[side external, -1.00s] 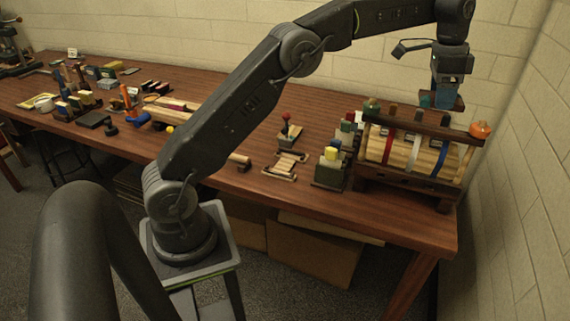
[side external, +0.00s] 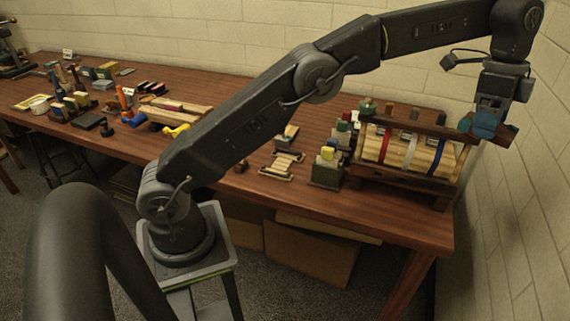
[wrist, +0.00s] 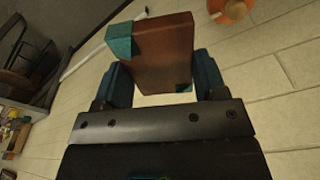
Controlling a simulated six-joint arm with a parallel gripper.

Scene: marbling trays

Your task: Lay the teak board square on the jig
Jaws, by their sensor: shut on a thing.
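My gripper (side external: 488,122) is shut on the teak board, a brown block with teal corners. The board (wrist: 157,56) sits between the two blue fingers in the wrist view, tilted in the picture. In the side view the board (side external: 509,134) is held up near the right end of the wooden rack, by the wall. The fingers hide part of it there. A small pale wooden frame (side external: 283,164) lies on the bench left of the rack; I cannot tell whether it is the jig.
The rack (side external: 400,180) holds pale rolls with red, white and blue bands at the bench's right end. Several coloured-top blocks (side external: 328,168) stand beside it. An orange round thing (wrist: 232,10) shows in the wrist view. The block wall (side external: 545,190) is close on the right.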

